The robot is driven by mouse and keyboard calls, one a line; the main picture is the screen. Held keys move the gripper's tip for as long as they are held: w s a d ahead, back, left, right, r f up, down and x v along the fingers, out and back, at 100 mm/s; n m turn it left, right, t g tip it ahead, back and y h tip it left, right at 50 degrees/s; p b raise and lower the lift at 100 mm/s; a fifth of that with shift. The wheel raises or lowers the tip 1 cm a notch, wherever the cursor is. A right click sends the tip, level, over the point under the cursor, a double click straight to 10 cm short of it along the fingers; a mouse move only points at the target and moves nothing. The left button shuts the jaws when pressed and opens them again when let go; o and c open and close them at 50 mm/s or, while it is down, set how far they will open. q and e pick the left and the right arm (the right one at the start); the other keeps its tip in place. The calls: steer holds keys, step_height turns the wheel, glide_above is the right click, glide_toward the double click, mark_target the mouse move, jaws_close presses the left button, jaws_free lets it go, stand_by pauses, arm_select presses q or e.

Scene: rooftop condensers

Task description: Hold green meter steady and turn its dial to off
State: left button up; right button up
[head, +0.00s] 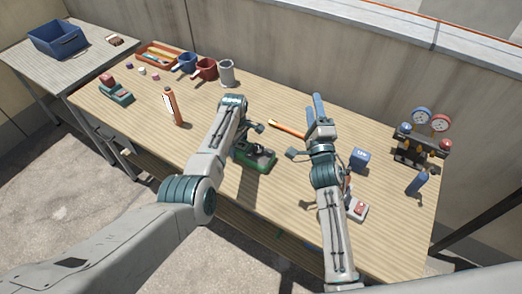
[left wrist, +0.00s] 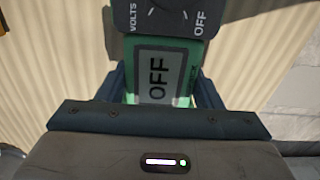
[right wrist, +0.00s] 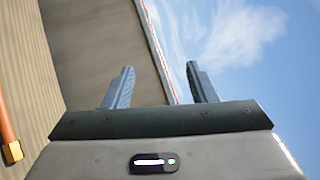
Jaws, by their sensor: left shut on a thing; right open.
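The green meter (head: 262,160) lies on the wooden workbench, partly hidden by my left arm. My left gripper (left wrist: 160,88) is shut on the meter, one finger at each side of the screen. My right gripper (head: 316,103) is open and empty, raised right of the meter with its fingers toward the back wall. The right wrist view shows its two fingers (right wrist: 160,85) apart.
An orange-handled tool (head: 288,129) lies behind the meter. To the right are a blue block (head: 360,158), a gauge set (head: 420,145), a blue bottle (head: 418,183) and a red-and-grey device (head: 356,208).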

step_height(320, 180, down, 6)
steer(key=s+d+m+g+h, duration=0.1)
steer(key=m+g, duration=0.3)
steer(key=m, duration=0.2)
steer(key=m+g+y, duration=0.5)
steer(key=g+y, duration=0.1)
steer(key=y, duration=0.2)
glide_toward(259, 150)
steer(key=x, duration=0.9)
steer(key=shift+w, duration=0.1)
steer(key=shift+n, duration=0.3)
steer(key=c, duration=1)
steer(key=shift+w+d+n+g+y, duration=0.1)
steer(key=shift+n+g+y, duration=0.4)
steer(key=shift+n+g, duration=0.05)
steer(key=shift+w+d+n+g+y, duration=0.1)
steer(key=shift+d+n+g+y, duration=0.05)
steer(key=shift+n+g+y, duration=1.25)
steer(key=shift+n+g, duration=0.15)
steer(key=shift+n, duration=0.1)
